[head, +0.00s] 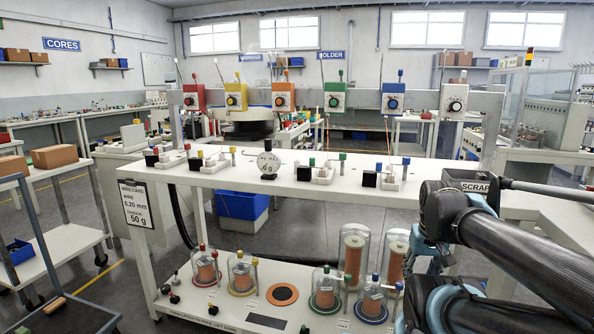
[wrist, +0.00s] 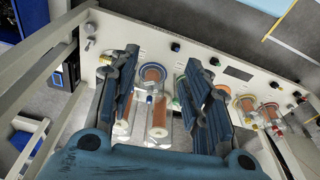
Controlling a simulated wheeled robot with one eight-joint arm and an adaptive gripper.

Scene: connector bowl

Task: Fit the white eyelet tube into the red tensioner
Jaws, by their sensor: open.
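The red tensioner (head: 194,97) is a small box with a dial, at the left end of a row of coloured tensioners on a grey rail in the head view. A short post with a red tip stands on top of it, and a thin rod leans beside it. I cannot make out the white eyelet tube for certain in either view. In the wrist view my gripper (wrist: 162,57) is open, its two blue-grey fingers wide apart with nothing held between them. It points down over the lower shelf and its spools, away from the red tensioner.
The yellow (head: 236,97), orange (head: 284,97), green (head: 335,98), blue (head: 393,98) and white (head: 453,100) tensioners share the rail. Small fixtures and a round dial gauge (head: 268,162) stand on the white bench (head: 330,190). Clear-covered copper spools (head: 353,255) crowd the lower shelf.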

